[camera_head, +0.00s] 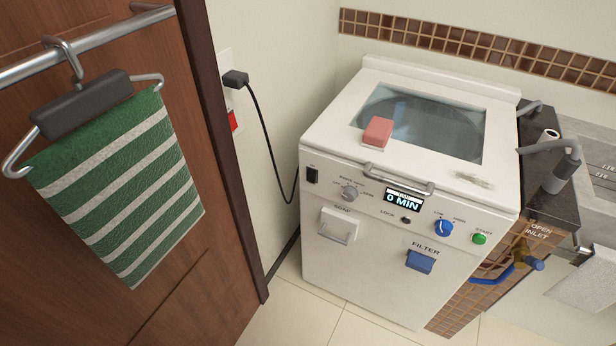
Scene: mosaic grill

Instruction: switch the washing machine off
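The white washing machine (345,254) stands in the middle right with its lid closed. A black rocker switch (312,174) is at the upper left of its front panel; its position is too small to tell. Beside it are a grey knob (349,193), a lit display (403,201) reading "0 MIN", a small black lock button (405,220), a blue knob (443,228) and a green start button (479,239). A black plug (235,79) sits at the wall outlet, its cable running down behind the machine. Neither of my grippers is in view.
A pink block (378,131) lies on the lid. A wooden door (203,283) with a green striped towel (121,184) on a hanger is at left. A blue-handled inlet valve (492,275) and counter are at right. Tiled floor in front is clear.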

